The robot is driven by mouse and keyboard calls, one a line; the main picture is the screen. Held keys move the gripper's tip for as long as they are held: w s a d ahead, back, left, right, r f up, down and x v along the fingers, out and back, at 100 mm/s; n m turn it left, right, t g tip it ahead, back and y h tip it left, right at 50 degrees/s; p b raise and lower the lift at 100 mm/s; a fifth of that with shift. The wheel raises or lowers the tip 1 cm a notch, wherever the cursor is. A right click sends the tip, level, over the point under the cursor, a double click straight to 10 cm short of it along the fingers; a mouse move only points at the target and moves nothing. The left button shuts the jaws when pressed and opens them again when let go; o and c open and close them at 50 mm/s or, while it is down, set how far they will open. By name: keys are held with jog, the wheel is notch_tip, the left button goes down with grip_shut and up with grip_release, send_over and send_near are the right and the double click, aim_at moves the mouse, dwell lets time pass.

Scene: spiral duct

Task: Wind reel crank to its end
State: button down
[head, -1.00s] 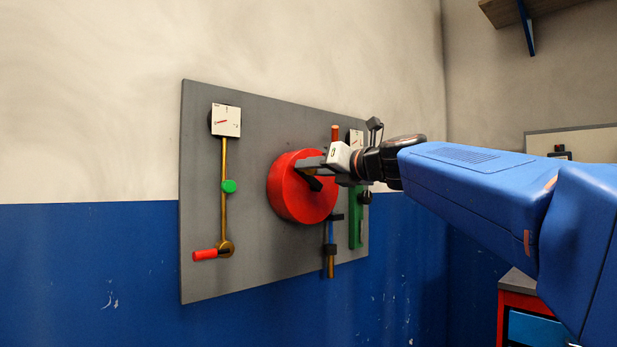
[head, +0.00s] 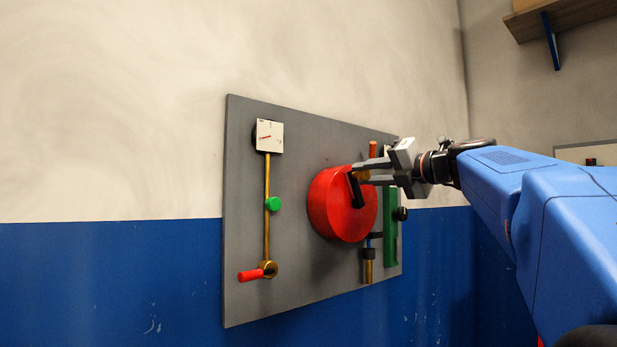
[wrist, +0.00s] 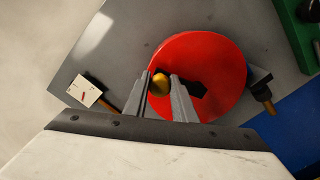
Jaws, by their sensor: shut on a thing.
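The reel is a red drum (head: 335,207) on a grey wall panel, and it also fills the middle of the wrist view (wrist: 215,55). Its black crank arm (head: 356,191) stands nearly upright in the head view; part of it shows beside the fingers in the wrist view (wrist: 197,88). A brass-yellow crank knob (wrist: 160,84) sits between the fingers. My gripper (wrist: 161,86) is shut on this knob. In the head view my gripper (head: 361,174) reaches in from the right at the drum's upper part, and its fingers partly hide the knob.
The grey panel (head: 290,285) carries a white dial (head: 270,135), a brass rod with a green knob (head: 272,204) and a red handle (head: 250,275) on the left. A green bar (head: 390,235) and a black knob (head: 401,214) stand close right of the drum. A shelf (head: 560,17) hangs upper right.

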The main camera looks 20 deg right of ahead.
jog(key=shift+w+d+r+m, duration=0.15)
jog(key=shift+d+m, duration=0.25)
jog(key=shift+m, duration=0.2)
jog(key=shift+w+d+r+m, duration=0.1)
jog(key=shift+d+m, duration=0.3)
jog(key=shift+m, duration=0.2)
jog(key=c, duration=1.5)
grip_release()
jog(key=shift+o, duration=0.2)
jog(key=v, duration=1.7)
jog(key=shift+s, duration=0.15)
jog(key=shift+d, duration=0.1)
